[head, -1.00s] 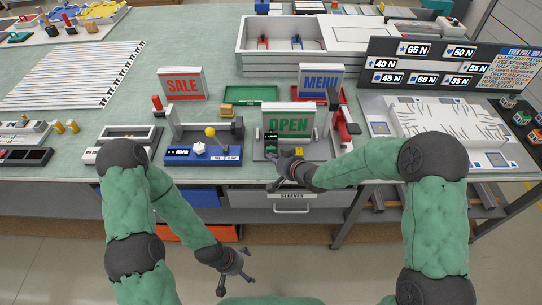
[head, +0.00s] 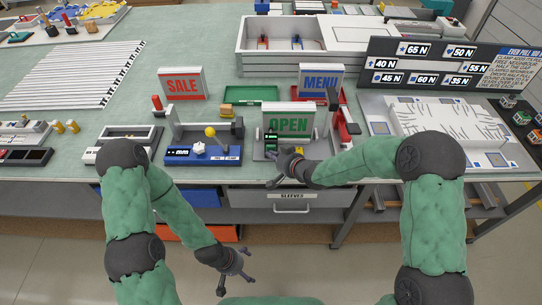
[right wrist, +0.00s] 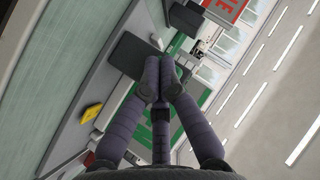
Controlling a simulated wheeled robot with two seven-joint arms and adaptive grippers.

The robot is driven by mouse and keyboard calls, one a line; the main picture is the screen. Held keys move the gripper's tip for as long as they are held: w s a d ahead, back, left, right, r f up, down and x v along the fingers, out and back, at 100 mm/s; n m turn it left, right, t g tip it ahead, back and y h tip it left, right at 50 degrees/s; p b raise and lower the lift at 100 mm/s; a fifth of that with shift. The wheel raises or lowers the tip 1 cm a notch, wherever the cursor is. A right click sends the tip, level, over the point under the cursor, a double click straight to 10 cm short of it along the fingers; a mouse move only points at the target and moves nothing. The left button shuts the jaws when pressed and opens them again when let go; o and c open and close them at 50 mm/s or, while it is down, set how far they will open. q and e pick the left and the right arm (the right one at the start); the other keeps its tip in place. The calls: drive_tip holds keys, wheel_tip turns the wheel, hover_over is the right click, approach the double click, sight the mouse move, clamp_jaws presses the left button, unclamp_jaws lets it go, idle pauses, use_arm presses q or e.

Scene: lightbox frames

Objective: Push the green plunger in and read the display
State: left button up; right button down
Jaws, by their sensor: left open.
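A small dark unit with green parts (head: 271,139) stands on a grey base in front of the OPEN sign (head: 289,123). Which part is the green plunger or the display is too small to tell. My right gripper (head: 272,168) is just in front of this unit, low over the base. In the right wrist view its fingers (right wrist: 160,65) come together at the tips, with nothing clearly held. A dark flat plate (right wrist: 132,55) lies just beyond the tips, and green surfaces show behind them. My left gripper (head: 243,270) hangs open and empty below the table's front edge.
A yellow block (head: 299,151) sits on the base right of the unit. A blue device (head: 203,153) with a yellow knob stands to the left. The SALE sign (head: 183,83) and MENU sign (head: 320,80) stand behind.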

idle(0.4)
drive_tip(key=shift+s, duration=1.95)
drive_tip(key=s, duration=0.5)
drive_tip(key=shift+b, duration=0.35)
drive_tip(key=shift+f, duration=0.1)
drive_tip(key=s+d+f+m+g+h, duration=0.1)
drive_tip(key=s+d+f+g, duration=0.3)
drive_tip(key=s+f, duration=0.7)
drive_tip(key=s+d+f+m+g+h, duration=0.1)
drive_tip(key=s+d+f+g, duration=0.4)
drive_tip(key=s+f, duration=0.6)
wheel_tip(320, 180, down, 2)
drive_tip(key=shift+s+f+m+h, duration=0.2)
drive_tip(key=shift+s+m+h, duration=0.15)
drive_tip(key=shift+h, duration=0.45)
